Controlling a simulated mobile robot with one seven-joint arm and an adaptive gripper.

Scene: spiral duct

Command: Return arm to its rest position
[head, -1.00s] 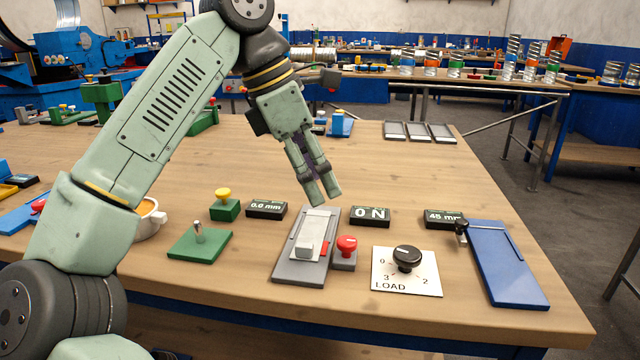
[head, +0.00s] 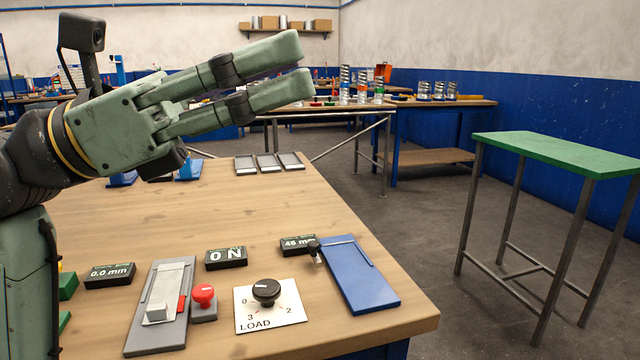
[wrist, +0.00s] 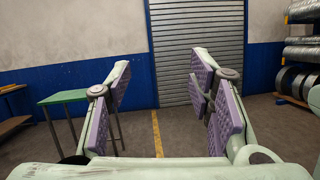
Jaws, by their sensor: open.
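My gripper (head: 300,66) is raised above the workbench (head: 190,215) at the upper left of the head view, its fingers pointing right. In the wrist view my gripper (wrist: 165,95) shows two spread fingers with purple pads and nothing between them. It is open and empty, apart from everything on the bench. Past the fingers, the wrist view shows a grey roller shutter (wrist: 197,50) and a yellow floor line (wrist: 157,135).
The bench holds a grey slide fixture (head: 140,335), a red button (head: 203,294), a LOAD dial (head: 266,291), a blue plate (head: 362,285) and small displays (head: 226,257). A green-topped table (head: 560,152) stands at right, with open floor (head: 430,240) between.

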